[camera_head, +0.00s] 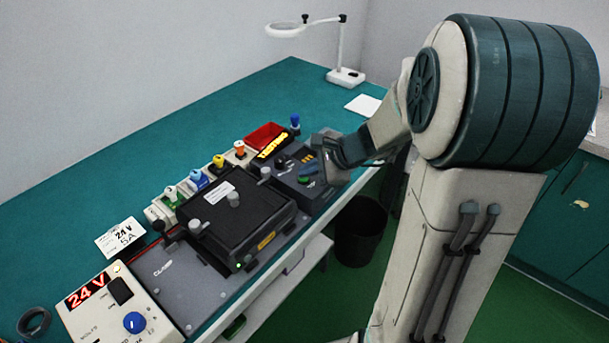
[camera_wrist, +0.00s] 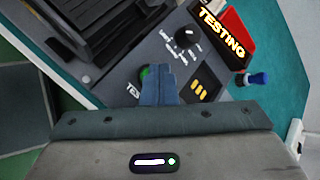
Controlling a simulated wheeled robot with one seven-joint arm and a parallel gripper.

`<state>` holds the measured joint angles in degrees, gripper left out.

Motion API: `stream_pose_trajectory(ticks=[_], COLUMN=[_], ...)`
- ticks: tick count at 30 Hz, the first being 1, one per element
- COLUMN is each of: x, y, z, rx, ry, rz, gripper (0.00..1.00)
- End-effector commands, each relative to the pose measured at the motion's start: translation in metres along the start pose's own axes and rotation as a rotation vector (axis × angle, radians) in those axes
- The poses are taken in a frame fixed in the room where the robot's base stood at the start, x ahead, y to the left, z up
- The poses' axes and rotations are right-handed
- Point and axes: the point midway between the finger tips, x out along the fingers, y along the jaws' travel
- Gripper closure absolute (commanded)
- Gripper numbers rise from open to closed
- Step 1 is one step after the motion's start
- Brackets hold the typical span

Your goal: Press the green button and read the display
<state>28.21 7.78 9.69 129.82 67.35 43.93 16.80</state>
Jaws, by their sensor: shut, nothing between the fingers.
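The green button (camera_wrist: 145,73) is on the dark control panel, mostly hidden behind my fingertips in the wrist view. In the head view a bit of green (camera_head: 306,170) shows on the panel beside my gripper. My gripper (camera_wrist: 157,72) is shut and empty, its fingertips over or at the button; I cannot tell whether it is pressed down. The display (camera_wrist: 222,30) reads "TESTING" in lit yellow letters. It also shows in the head view (camera_head: 272,145), too small to read surely there.
A black knob (camera_wrist: 185,38) and amber bars (camera_wrist: 198,90) sit near the button. A black clamped fixture (camera_head: 235,212) stands left of the panel. A power supply (camera_head: 118,305) reads "24 V". A blue-topped plug (camera_wrist: 258,78) stands by the display. A magnifier lamp (camera_head: 345,76) is at the back.

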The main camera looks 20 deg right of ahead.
Motion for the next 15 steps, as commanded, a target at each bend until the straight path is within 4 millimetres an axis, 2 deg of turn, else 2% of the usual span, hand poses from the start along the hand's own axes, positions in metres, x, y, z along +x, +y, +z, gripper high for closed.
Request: stream_pose_trajectory(ticks=[8,15], x=[-0.0104,-0.0108], y=[-0.0075,-0.0078], z=[0.0076,0.0078], rx=[-0.001,0.000], ry=[0.000,0.000], rz=[0.001,0.000], gripper=[1.00,1.00])
